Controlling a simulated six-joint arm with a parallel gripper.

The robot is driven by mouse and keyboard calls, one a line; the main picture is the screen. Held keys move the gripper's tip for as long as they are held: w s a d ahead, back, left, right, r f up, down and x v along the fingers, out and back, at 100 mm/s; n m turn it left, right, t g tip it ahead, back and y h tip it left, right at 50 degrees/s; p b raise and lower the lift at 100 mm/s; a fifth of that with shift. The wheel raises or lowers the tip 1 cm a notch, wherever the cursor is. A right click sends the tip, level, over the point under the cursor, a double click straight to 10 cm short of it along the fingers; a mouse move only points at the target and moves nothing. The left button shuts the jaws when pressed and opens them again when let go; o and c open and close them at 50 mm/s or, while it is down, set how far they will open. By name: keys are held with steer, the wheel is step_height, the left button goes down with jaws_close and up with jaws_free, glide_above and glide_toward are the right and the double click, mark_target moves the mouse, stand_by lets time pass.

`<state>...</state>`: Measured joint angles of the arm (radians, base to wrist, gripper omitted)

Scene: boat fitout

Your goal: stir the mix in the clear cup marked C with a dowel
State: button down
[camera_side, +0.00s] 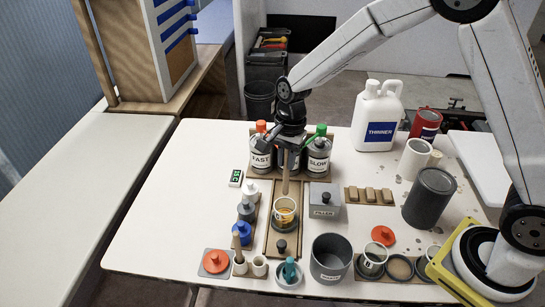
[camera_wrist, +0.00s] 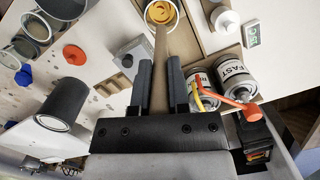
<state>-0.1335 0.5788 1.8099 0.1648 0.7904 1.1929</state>
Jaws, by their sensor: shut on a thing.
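My gripper (camera_side: 287,150) is shut on a wooden dowel (camera_side: 286,180), which points down. In the wrist view the dowel (camera_wrist: 160,66) runs between the two dark fingers of my gripper (camera_wrist: 159,64). The clear cup (camera_side: 285,213) holds an amber mix and stands in a wooden tray (camera_side: 272,238). The cup also shows at the top of the wrist view (camera_wrist: 160,12). The dowel's lower end is at the cup's rim in both views; I cannot tell if it is inside. No letter C is readable on the cup.
FAST (camera_side: 260,158) and SLOW (camera_side: 319,156) bottles stand behind the cup. A grey FILLER box (camera_side: 323,196) is to its right, small bottles (camera_side: 247,211) to its left. A THINNER jug (camera_side: 376,116) stands behind right.

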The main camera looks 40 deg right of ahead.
mark_target(286, 191)
steer(key=shift+f, duration=5.55)
steer(key=shift+s+d, duration=0.1)
